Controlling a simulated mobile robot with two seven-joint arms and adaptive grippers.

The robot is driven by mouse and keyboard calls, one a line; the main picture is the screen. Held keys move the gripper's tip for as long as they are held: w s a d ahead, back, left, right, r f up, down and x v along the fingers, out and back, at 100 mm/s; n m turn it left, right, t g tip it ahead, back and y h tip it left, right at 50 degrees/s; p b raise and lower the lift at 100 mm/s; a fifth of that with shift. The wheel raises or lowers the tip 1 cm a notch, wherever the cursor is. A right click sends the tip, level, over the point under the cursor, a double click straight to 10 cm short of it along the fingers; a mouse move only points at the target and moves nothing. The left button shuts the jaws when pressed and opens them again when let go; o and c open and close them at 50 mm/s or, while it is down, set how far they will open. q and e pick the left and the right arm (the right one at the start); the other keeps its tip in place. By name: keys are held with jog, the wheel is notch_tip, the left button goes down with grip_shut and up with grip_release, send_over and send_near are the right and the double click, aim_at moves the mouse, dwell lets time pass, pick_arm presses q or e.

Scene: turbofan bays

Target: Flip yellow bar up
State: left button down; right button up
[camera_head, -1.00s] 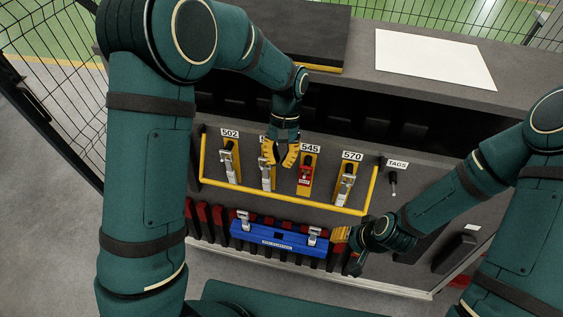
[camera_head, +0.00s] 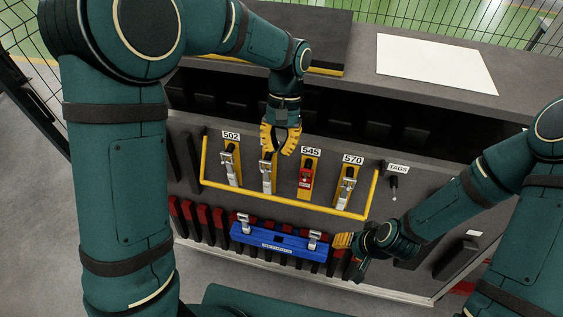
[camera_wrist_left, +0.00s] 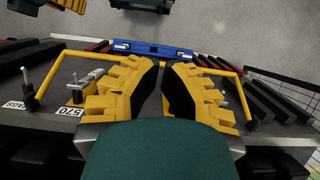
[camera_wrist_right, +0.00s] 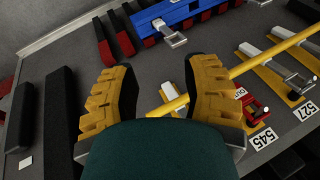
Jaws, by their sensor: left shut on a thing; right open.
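The yellow bar (camera_head: 285,202) is a U-shaped rail hanging low across the panel front, below the labelled latches. In the right wrist view its corner end (camera_wrist_right: 170,106) lies in the gap between my right fingers. My right gripper (camera_head: 347,254) is open beside the bar's lower right corner, close to the blue bar-shaped holder (camera_head: 283,241).
A TAGS label and peg (camera_head: 394,186) are at right. Red-topped black slots line the lower panel. A white sheet (camera_head: 435,62) lies on top. Wire fencing stands at left.

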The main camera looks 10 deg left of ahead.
pick_arm(q)
jog(key=w+f+t+b, duration=0.2)
jog(key=f+t+b, duration=0.1)
jog(key=f+b, duration=0.5)
jog(key=w+f+t+b, duration=0.2)
jog(key=f+t+b, duration=0.1)
jog(key=f+b, duration=0.5)
jog(key=shift+w+f, duration=0.15)
jog(key=shift+f, duration=0.85)
pick_arm(e)
notch_tip(320, 180, down, 18)
jog(key=s, duration=0.2)
jog(key=shift+a+r+g, duration=0.2)
jog(key=shift+a+g, duration=0.1)
jog(key=shift+a, duration=0.1)
pick_arm(q)
notch_tip(320, 180, down, 10)
jog(key=w+b, duration=0.1)
jog(key=b, duration=0.1)
jog(key=shift+w, duration=0.2)
pick_arm(e)
jog(key=shift+w+f, duration=0.25)
jog(key=shift+f, duration=0.8)
pick_arm(q)
jog(key=shift+r, duration=0.1)
pick_arm(e)
jog(key=shift+r, duration=0.1)
